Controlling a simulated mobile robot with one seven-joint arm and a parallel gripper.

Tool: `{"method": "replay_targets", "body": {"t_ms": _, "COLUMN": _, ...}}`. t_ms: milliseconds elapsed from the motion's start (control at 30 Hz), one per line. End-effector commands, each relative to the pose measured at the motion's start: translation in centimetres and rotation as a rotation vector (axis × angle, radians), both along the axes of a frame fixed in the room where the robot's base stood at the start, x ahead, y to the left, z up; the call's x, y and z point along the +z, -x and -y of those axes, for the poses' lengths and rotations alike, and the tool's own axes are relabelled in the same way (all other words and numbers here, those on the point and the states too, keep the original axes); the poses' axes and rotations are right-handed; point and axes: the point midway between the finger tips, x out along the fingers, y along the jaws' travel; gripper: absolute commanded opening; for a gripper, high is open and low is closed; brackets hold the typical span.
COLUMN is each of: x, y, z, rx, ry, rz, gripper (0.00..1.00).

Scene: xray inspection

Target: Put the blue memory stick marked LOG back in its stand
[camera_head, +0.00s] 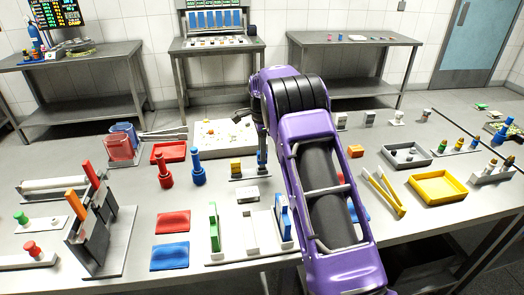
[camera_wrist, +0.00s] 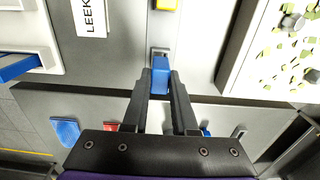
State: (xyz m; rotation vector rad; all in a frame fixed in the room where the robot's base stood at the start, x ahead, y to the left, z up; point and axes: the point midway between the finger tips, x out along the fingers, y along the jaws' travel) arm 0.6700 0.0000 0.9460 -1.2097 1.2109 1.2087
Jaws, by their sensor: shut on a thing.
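My gripper (camera_wrist: 160,90) is shut on a small blue stick (camera_wrist: 160,74), held upright between the fingertips. Its LOG marking cannot be read. In the wrist view, the stick's far end is at the near end of a pale stand (camera_wrist: 161,30); whether it is seated or just above cannot be told. A yellow block (camera_wrist: 166,4) sits farther along this stand. In the head view, my gripper (camera_head: 262,158) points down at the right end of the low stand (camera_head: 247,178), beside the orange-yellow block (camera_head: 236,165). My purple arm hides the area to the right.
A white tray of small pieces (camera_head: 206,146) lies behind. Red (camera_head: 165,172) and blue (camera_head: 198,172) handled tools stand at left. A small grey-white block (camera_head: 248,195) lies in front.

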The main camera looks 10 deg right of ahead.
Motion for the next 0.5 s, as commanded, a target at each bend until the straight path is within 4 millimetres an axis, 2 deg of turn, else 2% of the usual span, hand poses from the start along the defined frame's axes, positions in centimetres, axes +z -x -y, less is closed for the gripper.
{"method": "replay_targets", "body": {"t_ms": 500, "x": -1.4, "y": 0.0, "z": 0.0, "rx": 0.000, "ry": 0.000, "rz": 0.000, "gripper": 0.00}}
